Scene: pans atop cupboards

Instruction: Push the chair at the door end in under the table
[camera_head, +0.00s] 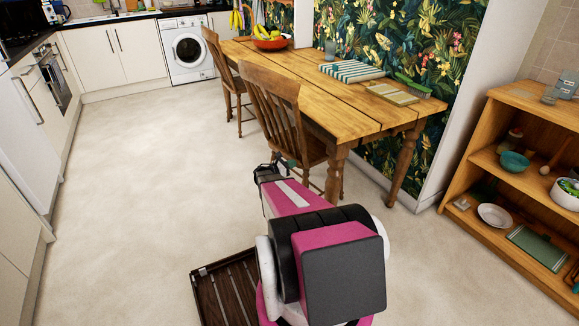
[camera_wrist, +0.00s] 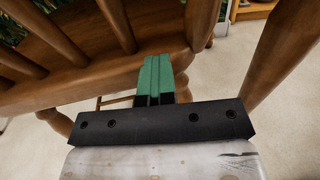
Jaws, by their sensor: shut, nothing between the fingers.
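A wooden dining table (camera_head: 320,88) stands against the leafy wall. Two wooden spindle-back chairs stand along its left side: a nearer chair (camera_head: 272,84) and a farther chair (camera_head: 216,52). No door shows, so the door end cannot be told from these views. My gripper (camera_head: 287,162) is shut and empty, low behind the nearer chair. In the wrist view its green fingers (camera_wrist: 157,75) point at the rear edge of a chair seat (camera_wrist: 110,82), below the back spindles (camera_wrist: 118,25). Whether they touch the seat cannot be told. The nearer chair's front is partly hidden by the table.
A fruit bowl (camera_head: 271,42), a striped cloth item (camera_head: 351,71) and a tray (camera_head: 392,94) lie on the table. An open wooden shelf (camera_head: 483,130) stands right. A dark slatted item (camera_head: 228,290) shows at the bottom. The floor (camera_head: 130,180) left of the chairs is clear.

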